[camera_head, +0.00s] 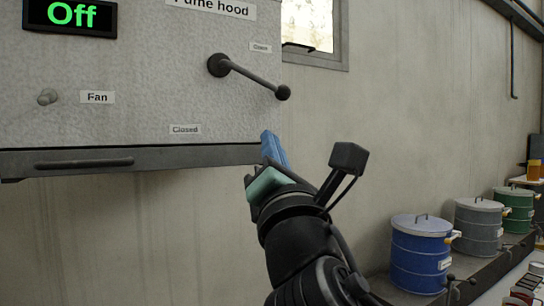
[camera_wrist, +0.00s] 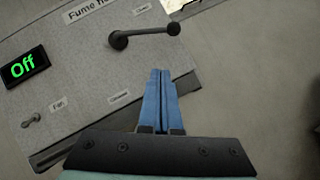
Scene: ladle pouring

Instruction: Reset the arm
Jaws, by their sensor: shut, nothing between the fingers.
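My gripper (camera_head: 271,142) has blue fingers and is raised in front of the lower right corner of the fume hood. In the wrist view my gripper (camera_wrist: 159,74) shows its two blue fingers side by side, shut with nothing between them. My black arm comes up from the bottom of the head view.
The grey fume hood (camera_head: 150,90) has a lever (camera_head: 252,76) near the "Open" label, a Fan knob (camera_head: 47,97) and a display (camera_head: 70,15) reading "Off". Blue (camera_head: 420,255), grey (camera_head: 478,232) and green (camera_head: 517,208) drums stand at the right. The wall between is bare.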

